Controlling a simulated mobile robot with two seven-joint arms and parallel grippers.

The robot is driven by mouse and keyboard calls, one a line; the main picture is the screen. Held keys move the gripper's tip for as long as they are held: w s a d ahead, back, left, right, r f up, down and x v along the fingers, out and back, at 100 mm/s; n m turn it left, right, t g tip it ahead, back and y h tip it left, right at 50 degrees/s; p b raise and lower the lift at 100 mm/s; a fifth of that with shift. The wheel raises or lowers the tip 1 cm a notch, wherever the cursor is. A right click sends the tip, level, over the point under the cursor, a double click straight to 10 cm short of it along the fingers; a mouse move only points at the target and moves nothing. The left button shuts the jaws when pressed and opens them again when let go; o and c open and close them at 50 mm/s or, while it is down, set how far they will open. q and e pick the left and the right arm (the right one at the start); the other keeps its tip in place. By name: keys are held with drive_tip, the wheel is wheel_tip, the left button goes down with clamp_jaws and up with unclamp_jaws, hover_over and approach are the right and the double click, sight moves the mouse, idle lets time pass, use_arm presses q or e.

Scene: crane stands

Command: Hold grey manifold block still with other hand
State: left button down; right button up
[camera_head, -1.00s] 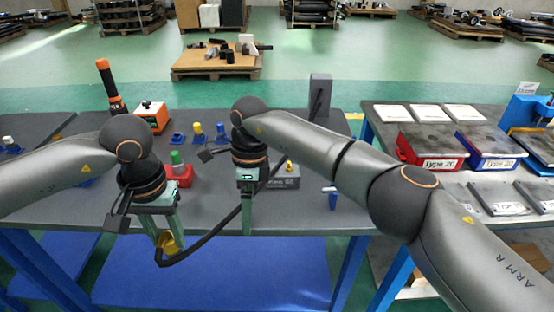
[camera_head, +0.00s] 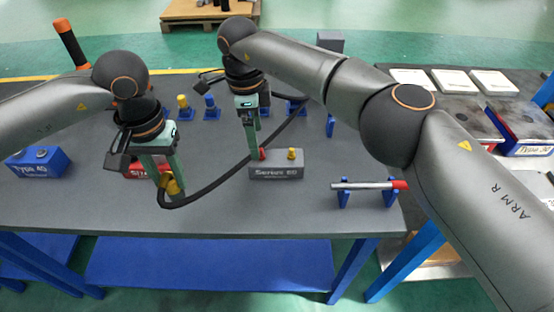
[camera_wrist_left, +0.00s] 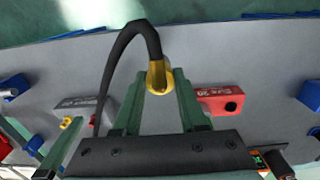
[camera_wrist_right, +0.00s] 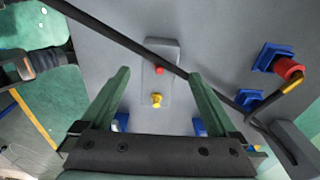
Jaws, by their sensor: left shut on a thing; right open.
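The grey manifold block (camera_head: 276,173), marked Series 60, stands on the table with a red and a yellow fitting on top. In the right wrist view the block (camera_wrist_right: 148,52) lies below and between the spread fingers. My right gripper (camera_head: 256,152) is open; in the head view its tips overlap the block's red-fitting end, and contact cannot be told. My left gripper (camera_head: 170,190) is shut on the yellow end (camera_wrist_left: 157,77) of a black hose (camera_head: 218,188), left of the grey block. The hose crosses over the block in the right wrist view.
A red block (camera_head: 140,172) is partly hidden behind my left gripper. A blue block (camera_head: 38,162) stands at the left. A red-tipped rod (camera_head: 365,185) rests on blue stands at the right. The table's front middle is clear.

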use_arm(q)
wheel_tip(320, 180, down, 5)
drive_tip(key=b, duration=0.5)
drive_tip(key=shift+f, duration=0.15)
use_arm(e)
drive_tip(key=f, duration=0.8)
drive_tip(key=shift+d+f, duration=0.1)
drive_tip(key=shift+d, duration=0.2)
clamp_jaws()
idle(0.3)
